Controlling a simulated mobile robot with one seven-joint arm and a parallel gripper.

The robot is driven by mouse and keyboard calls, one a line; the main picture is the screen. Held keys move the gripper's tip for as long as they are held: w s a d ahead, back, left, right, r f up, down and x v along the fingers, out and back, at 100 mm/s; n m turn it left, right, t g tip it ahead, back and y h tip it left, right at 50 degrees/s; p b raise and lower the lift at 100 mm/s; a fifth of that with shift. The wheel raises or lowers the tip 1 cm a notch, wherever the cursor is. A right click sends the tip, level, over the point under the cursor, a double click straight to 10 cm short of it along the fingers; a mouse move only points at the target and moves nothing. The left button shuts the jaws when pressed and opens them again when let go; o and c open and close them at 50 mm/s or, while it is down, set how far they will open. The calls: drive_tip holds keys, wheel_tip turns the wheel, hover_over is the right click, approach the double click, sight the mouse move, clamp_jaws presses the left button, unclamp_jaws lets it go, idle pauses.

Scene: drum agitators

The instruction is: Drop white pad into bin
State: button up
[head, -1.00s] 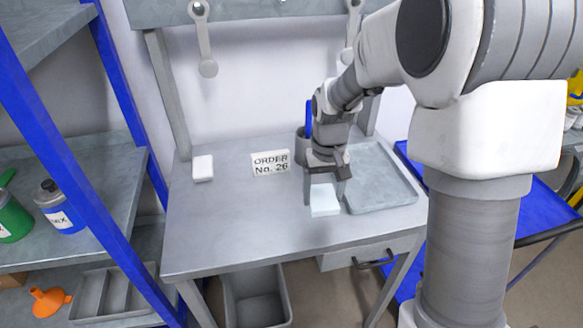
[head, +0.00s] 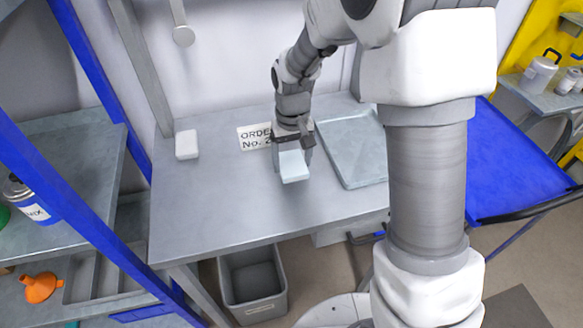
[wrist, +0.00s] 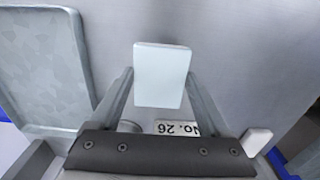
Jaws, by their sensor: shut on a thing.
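A pale, slightly bluish white pad (head: 293,168) is held in my gripper (head: 294,158) over the grey table, left of the tray. In the wrist view the pad (wrist: 161,75) sits between the two fingers, which grip its sides. I cannot tell exactly how high it is above the table. The bin (head: 262,310) is a grey open box on the floor under the table's front edge, below and left of my gripper. Its visible inside looks empty. A second small white block (head: 187,144) lies at the table's left.
A grey shallow tray (head: 372,182) lies right of my gripper. The table's front left is clear.

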sight(292, 165)
drive_tip(key=shift+f, duration=1.8)
drive_tip(key=shift+f, duration=0.1)
drive_tip(key=shift+f+b, duration=0.2)
drive_tip(key=shift+b, duration=0.1)
drive_tip(key=o, duration=1.3)
drive_tip(key=shift+r, duration=0.1)
